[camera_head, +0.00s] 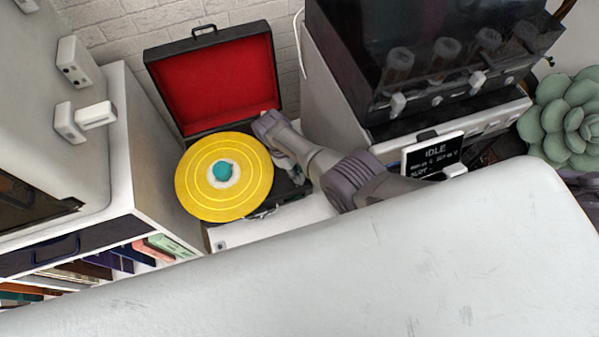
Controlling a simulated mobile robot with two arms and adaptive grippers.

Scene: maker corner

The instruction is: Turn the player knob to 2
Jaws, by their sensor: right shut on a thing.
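The record player is an open black case with a red-lined lid (215,80) standing up at the back. A yellow record (250,185) with a teal centre lies on it and overhangs its left edge. My right arm comes in from the right, and my right gripper (285,165) is down at the right side of the player, beside the record. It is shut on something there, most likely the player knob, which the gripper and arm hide. I cannot read the knob's setting. My left gripper is not in view.
A machine with a dark front and a screen reading IDLE (433,152) stands right of the player. A white cabinet (150,150) with a shelf of books is on the left. A large pale surface (330,280) fills the foreground. A green succulent (565,120) is at the far right.

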